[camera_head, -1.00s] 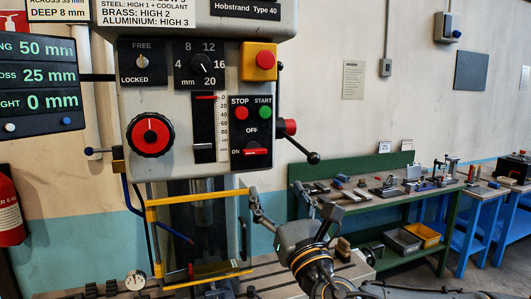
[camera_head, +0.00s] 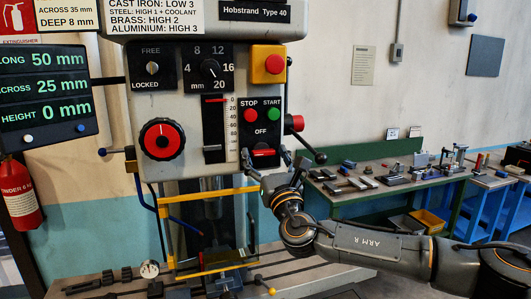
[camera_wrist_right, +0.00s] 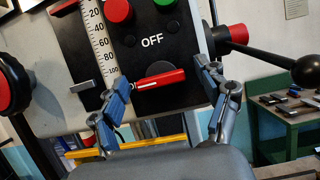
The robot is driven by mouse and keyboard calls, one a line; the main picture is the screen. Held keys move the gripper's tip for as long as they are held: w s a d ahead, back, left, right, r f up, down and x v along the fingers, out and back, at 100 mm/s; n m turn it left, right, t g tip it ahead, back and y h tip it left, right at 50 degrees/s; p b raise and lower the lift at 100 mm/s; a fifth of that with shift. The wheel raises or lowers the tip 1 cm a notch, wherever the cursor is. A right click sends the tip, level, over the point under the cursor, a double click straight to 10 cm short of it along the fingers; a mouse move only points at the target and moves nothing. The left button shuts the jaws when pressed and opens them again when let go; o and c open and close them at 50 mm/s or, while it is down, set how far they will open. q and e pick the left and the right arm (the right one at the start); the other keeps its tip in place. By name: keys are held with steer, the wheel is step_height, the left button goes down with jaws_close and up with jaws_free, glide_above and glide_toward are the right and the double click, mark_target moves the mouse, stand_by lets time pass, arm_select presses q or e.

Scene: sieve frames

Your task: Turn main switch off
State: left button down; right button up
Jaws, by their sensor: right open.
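The main switch is a red lever (camera_head: 263,153) on a black panel of the drilling machine, below the word OFF. In the right wrist view the lever (camera_wrist_right: 162,78) lies almost level, with OFF above it. My right gripper (camera_head: 268,163) is at the bottom of this panel. The right wrist view shows the gripper (camera_wrist_right: 166,86) open, with one finger on each side of the lever; whether a finger touches it I cannot tell. The ON mark beside the lever is not readable now. My left gripper is not in view.
The red STOP button (camera_head: 251,115) and green START button (camera_head: 274,114) sit just above the switch. A red knob (camera_head: 294,123) and a black-knobbed handle (camera_head: 320,158) stick out on the right. A yellow guard bar (camera_head: 215,195) runs below.

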steer(key=c, duration=1.2)
steer(key=shift+o, duration=0.2)
steer(key=shift+f+m+h+b, duration=0.3)
steer(key=shift+m+h+b, duration=0.3)
steer(key=shift+m+b, duration=0.35)
steer(key=m+h+b, duration=0.1)
steer(key=m+b, duration=0.1)
steer(key=m, duration=0.1)
steer(key=shift+a+m+h, duration=0.1)
steer(key=shift+m+h, duration=0.15)
steer(key=shift+h, duration=0.05)
steer(key=m+h+b, duration=0.1)
steer(key=m, duration=0.1)
steer(key=m+h+b, duration=0.1)
steer(key=m, duration=0.2)
steer(key=shift+h, duration=0.3)
steer(key=m+h+b, duration=0.1)
steer(key=m, duration=0.2)
steer(key=shift+r+m+g, duration=0.15)
steer(key=shift+m+g, duration=0.15)
steer(key=m+h, duration=0.1)
steer(key=m, duration=0.2)
steer(key=shift+r+g, duration=0.1)
steer(key=shift+g, duration=0.3)
steer(key=m+g, duration=0.1)
steer(key=m, duration=0.1)
steer(key=m+g+h, duration=0.1)
steer(key=m, duration=0.2)
steer(key=shift+p, duration=0.4)
steer(key=shift+m, duration=0.3)
